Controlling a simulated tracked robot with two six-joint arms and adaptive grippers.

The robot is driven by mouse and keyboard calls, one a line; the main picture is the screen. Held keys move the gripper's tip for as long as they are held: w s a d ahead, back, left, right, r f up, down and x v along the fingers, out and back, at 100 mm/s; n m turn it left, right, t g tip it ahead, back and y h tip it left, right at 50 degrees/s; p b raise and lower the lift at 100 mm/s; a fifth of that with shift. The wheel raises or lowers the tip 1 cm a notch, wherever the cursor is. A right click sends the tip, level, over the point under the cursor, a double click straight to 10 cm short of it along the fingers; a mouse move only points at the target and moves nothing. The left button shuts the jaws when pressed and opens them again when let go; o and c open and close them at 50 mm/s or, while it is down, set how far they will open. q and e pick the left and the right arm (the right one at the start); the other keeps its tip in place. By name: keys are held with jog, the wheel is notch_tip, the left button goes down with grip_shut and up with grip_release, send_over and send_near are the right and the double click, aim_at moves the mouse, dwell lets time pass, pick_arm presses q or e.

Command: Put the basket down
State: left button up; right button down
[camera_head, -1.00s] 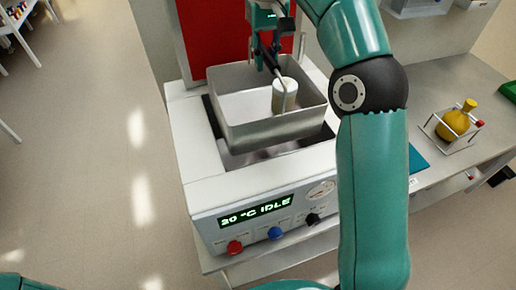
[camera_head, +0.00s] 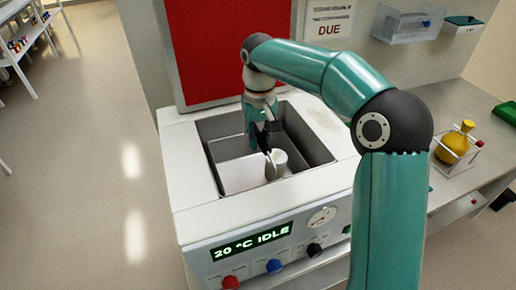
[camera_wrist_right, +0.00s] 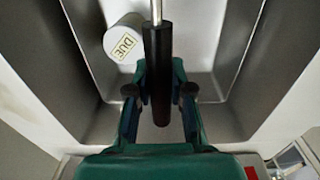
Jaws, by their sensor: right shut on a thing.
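The grey metal basket (camera_head: 238,174) sits down inside the well of the white bath (camera_head: 185,150); whether it touches the bottom cannot be told. A white jar (camera_head: 279,160) stands in the basket, and the wrist view shows its lid (camera_wrist_right: 124,40) labelled "DUE". My right gripper (camera_head: 264,147) is over the well, shut on the basket's black handle grip (camera_wrist_right: 158,65), which runs between its fingers in the wrist view (camera_wrist_right: 160,95). My left gripper is out of view.
The bath's front has a "20 °C IDLE" display (camera_head: 252,241) and several knobs. A red panel (camera_head: 228,45) stands behind it. A yellow flask (camera_head: 453,145) in a wire rack is on the bench at right. Open floor (camera_head: 95,200) lies at left.

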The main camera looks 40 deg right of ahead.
jog(key=shift+f, duration=1.55)
jog(key=c, duration=1)
grip_release()
jog(key=shift+c, duration=0.2)
notch_tip(320, 180, up, 12)
jog(key=shift+r+p, duration=0.1)
jog(key=shift+p, duration=0.7)
